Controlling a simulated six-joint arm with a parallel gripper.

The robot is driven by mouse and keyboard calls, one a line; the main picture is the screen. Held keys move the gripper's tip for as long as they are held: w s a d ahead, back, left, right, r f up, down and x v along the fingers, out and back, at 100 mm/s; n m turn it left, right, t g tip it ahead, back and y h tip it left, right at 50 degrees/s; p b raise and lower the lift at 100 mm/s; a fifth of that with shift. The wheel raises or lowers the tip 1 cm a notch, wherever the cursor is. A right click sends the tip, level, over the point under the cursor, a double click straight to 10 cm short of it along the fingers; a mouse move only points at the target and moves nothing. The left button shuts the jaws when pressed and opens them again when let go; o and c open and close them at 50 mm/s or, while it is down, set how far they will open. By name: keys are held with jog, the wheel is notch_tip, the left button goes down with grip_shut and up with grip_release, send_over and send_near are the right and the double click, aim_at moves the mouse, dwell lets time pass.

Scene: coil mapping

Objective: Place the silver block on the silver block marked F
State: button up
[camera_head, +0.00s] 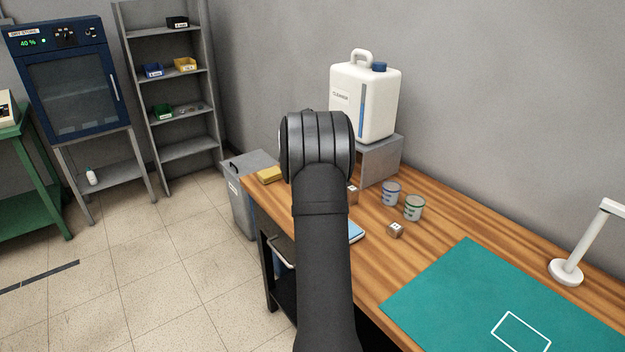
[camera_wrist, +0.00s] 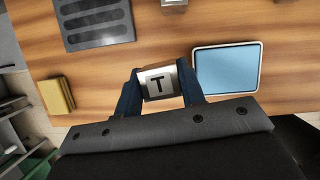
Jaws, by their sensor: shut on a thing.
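In the wrist view my gripper (camera_wrist: 160,88) is shut on a silver block (camera_wrist: 157,82) with a black T on its top face. A second silver block (camera_wrist: 174,3) is cut off at the top edge there, and its letter is out of view. In the head view my arm hides the gripper and the held block. One small metallic cube (camera_head: 395,230) sits on the desk left of the green mat. Another cube (camera_head: 353,194) shows at the arm's right edge, partly hidden. I cannot read their letters, so I cannot tell which is F.
The wooden desk (camera_head: 455,222) carries two tins (camera_head: 391,193) (camera_head: 414,208), a white jug (camera_head: 365,95) on a grey stand, a lamp (camera_head: 566,271) and a green mat (camera_head: 450,290). The wrist view shows a yellow sponge (camera_wrist: 57,95), blue-topped rectangle (camera_wrist: 227,68) and dark slotted plate (camera_wrist: 97,22).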

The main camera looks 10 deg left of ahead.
jog(key=d+r+m, duration=0.1)
jog(key=d+r, duration=0.2)
jog(key=d, duration=0.6)
jog(key=d+r, duration=0.4)
jog(key=d, duration=0.6)
jog(key=w+a+f, duration=0.2)
jog(key=a, duration=0.1)
jog(key=w+a+f, duration=0.2)
jog(key=a, duration=0.1)
jog(key=w+a+f, duration=0.1)
jog(key=a+f, duration=0.2)
jog(key=shift+w+a+f, duration=0.1)
jog(key=shift+w+a, duration=0.2)
jog(key=shift+w, duration=0.1)
jog(key=shift+a+f, duration=0.1)
jog(key=shift+f, duration=1.9)
jog(key=shift+f, duration=0.1)
jog(key=shift+f, duration=0.1)
jog(key=o, duration=1.1)
